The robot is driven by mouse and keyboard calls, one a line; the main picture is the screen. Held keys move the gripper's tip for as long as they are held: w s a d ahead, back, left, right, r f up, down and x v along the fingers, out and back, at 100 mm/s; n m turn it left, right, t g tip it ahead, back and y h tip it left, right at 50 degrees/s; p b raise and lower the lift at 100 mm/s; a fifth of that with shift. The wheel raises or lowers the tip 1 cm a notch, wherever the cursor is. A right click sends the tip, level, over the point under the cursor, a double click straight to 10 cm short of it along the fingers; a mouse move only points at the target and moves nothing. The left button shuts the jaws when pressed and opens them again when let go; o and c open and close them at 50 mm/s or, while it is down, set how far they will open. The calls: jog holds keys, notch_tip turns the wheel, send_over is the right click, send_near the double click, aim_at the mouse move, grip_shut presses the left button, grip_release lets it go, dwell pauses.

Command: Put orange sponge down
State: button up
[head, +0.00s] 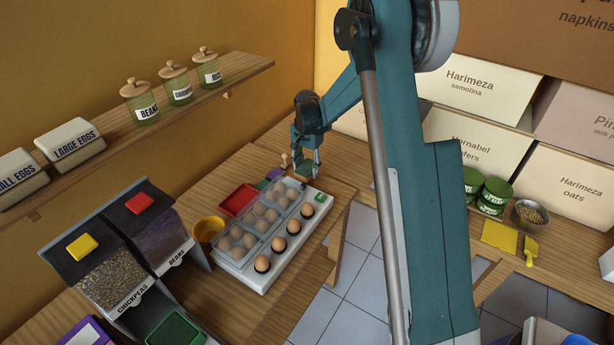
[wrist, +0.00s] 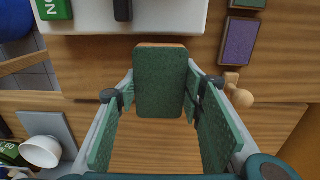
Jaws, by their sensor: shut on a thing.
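My gripper (head: 304,168) is low over the wooden counter, just behind the far end of the white egg tester. In the wrist view its two green-padded fingers (wrist: 160,118) stand either side of a block, and they are shut on it. I take this block to be the orange sponge (wrist: 160,85): its broad dark green face is towards the wrist camera, with a thin orange-brown edge at the top. Its other side is hidden. In the head view I cannot make out the sponge apart from the fingers. I cannot tell whether it touches the counter.
The egg tester (head: 250,262) holds several eggs. A red tray (head: 237,200), a purple block (head: 275,174) and a small wooden piece (head: 285,159) lie close by; the wooden piece also shows beside the right finger (wrist: 240,95). Bare wood (wrist: 155,152) shows between the fingers.

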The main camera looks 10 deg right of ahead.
aim_at(307, 167)
jog(key=shift+f, duration=1.85)
jog(key=shift+f+b, duration=0.15)
jog(key=shift+b, duration=0.2)
jog(key=o, duration=1)
notch_tip(307, 167, up, 12)
jog(key=shift+r+p, duration=0.15)
jog(key=shift+p, duration=0.6)
jog(key=shift+r, duration=0.15)
